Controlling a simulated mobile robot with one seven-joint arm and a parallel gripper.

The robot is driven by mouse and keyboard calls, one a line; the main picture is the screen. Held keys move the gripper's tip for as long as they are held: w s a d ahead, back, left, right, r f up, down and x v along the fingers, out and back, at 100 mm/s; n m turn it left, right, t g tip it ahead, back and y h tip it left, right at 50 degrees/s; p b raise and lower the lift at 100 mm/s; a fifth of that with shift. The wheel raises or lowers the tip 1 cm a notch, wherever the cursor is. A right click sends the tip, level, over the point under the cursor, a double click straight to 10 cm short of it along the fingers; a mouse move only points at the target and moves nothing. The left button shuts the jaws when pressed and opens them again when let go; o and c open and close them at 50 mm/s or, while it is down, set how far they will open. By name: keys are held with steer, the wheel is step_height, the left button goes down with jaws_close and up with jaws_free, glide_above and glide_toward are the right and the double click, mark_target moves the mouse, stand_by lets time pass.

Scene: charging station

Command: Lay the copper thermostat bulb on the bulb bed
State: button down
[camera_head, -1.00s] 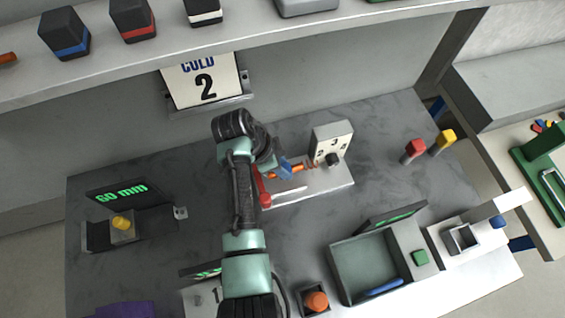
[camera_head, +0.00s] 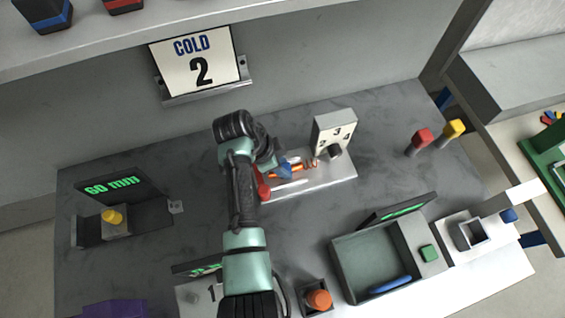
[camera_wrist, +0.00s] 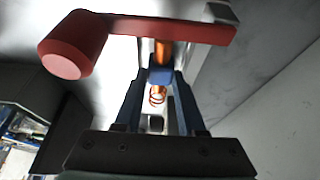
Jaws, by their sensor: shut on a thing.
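The copper thermostat bulb (camera_wrist: 162,50) is an orange metal rod with a blue collar (camera_wrist: 160,76) and a thin copper coil. My gripper (camera_wrist: 160,84) is shut on it at the blue collar. In the head view, the bulb (camera_head: 300,167) is over the light plate (camera_head: 338,177) of the thermostat unit, where the bulb bed appears to be. I cannot tell whether the bulb touches the bed. A red lever (camera_wrist: 170,29) with a thick red knob (camera_wrist: 72,46) crosses the bulb in the wrist view. My gripper (camera_head: 284,168) partly hides the bed in the head view.
A white dial box (camera_head: 334,128) stands at the back of the plate. A grey tray (camera_head: 370,262) is in front, a "60 mm" display (camera_head: 110,187) at left. The bench behind my arm's left side is clear.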

steer(key=shift+c, duration=2.1)
jaws_free()
steer(key=v, duration=1.3)
